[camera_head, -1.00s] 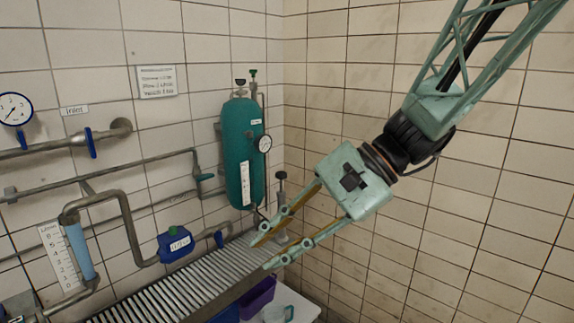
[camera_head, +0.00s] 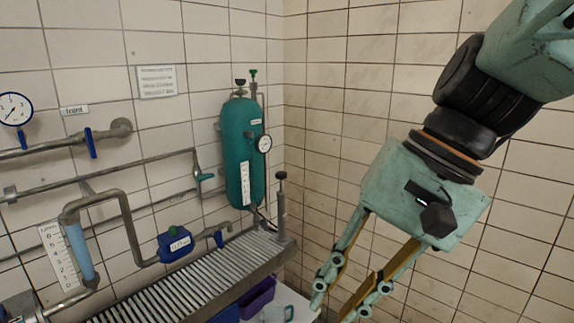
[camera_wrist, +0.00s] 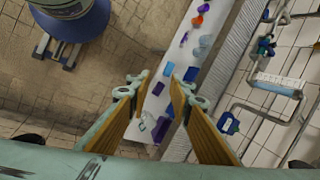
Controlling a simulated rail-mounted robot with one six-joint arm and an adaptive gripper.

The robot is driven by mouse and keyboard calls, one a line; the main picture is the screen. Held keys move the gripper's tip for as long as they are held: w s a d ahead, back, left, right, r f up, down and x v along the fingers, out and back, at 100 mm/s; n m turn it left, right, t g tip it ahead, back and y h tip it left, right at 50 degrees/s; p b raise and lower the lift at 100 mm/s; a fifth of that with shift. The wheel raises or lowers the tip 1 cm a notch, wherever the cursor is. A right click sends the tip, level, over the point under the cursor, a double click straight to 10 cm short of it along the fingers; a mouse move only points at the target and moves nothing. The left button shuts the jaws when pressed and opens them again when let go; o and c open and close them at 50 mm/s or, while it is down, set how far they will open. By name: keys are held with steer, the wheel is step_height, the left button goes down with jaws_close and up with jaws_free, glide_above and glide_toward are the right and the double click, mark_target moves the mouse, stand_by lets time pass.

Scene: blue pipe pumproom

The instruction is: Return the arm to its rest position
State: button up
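My gripper (camera_head: 338,300) hangs at the right of the head view, pointing down and slightly left. Its two fingers with tan inner pads are spread apart, with nothing between them. In the wrist view, my gripper (camera_wrist: 155,88) is also open and empty, high above a white table strip with small items. The arm comes down from the upper right corner of the head view.
A teal tank (camera_head: 242,152) with a gauge stands in the corner. A slatted grey bench (camera_head: 185,283) runs along the left wall under pipes and a blue meter (camera_head: 175,244). A purple bin (camera_head: 257,297) sits below it. The tiled right wall is bare.

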steer(key=s+d+n+t+h, duration=0.1)
steer(key=s+d+h, duration=0.1)
steer(key=s+d, duration=0.2)
steer(key=s+d+r+n+t+h, duration=0.1)
steer(key=s+d+n+t+h, duration=0.1)
steer(key=s+d, duration=0.3)
steer(key=shift+s+d+r+n+t+h, duration=0.15)
steer(key=shift+d+r+n+t+h, duration=0.25)
steer(key=shift+d, duration=2)
steer(key=shift+a+f, duration=0.1)
steer(key=shift+a, duration=0.05)
stand_by(3.0)
